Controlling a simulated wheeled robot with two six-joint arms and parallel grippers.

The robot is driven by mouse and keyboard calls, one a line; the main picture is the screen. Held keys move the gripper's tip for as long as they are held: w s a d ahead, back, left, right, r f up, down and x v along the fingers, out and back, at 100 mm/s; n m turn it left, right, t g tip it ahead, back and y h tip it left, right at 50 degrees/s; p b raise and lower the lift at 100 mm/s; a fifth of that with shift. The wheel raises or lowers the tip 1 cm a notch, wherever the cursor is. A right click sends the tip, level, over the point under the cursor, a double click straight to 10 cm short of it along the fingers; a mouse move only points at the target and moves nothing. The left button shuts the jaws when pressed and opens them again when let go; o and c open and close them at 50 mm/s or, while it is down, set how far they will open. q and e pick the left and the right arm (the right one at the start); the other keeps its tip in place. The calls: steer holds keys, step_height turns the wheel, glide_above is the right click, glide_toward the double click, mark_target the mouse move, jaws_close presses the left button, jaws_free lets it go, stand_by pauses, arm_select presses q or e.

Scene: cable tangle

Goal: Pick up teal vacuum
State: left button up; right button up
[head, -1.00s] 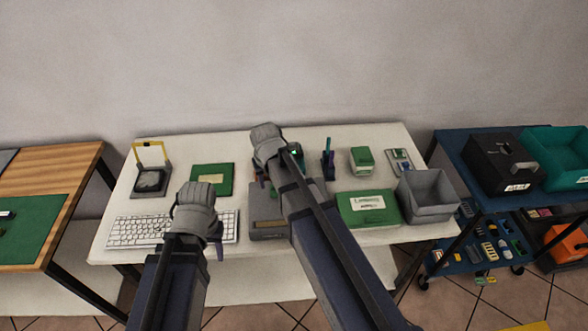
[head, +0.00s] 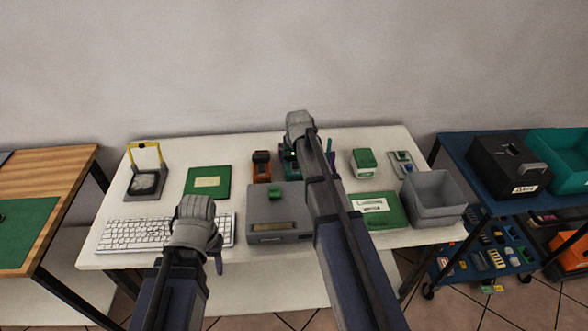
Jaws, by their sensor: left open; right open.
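A small teal device (head: 289,166), probably the teal vacuum, stands at the middle back of the white table, largely hidden behind my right arm. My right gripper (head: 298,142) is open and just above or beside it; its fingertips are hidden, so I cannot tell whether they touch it. My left gripper (head: 208,240) is open and empty over the right end of the keyboard, far from the teal device.
An orange-and-black device (head: 261,166) stands just left of the teal one. A grey box (head: 272,226) with a small green block sits in front. A white keyboard (head: 130,235), green case (head: 384,219) and grey bin (head: 438,203) flank it.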

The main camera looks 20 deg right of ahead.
mark_target(294, 159)
steer(key=shift+w+b+x, duration=0.2)
steer(key=shift+b+x, duration=0.95)
steer(key=shift+x, duration=0.2)
steer(key=shift+w+b+x, duration=0.2)
steer(key=shift+b+x, duration=0.9)
steer(key=shift+x, duration=0.2)
steer(key=shift+r, duration=0.25)
steer(key=shift+a, duration=0.1)
steer(key=c, duration=1.5)
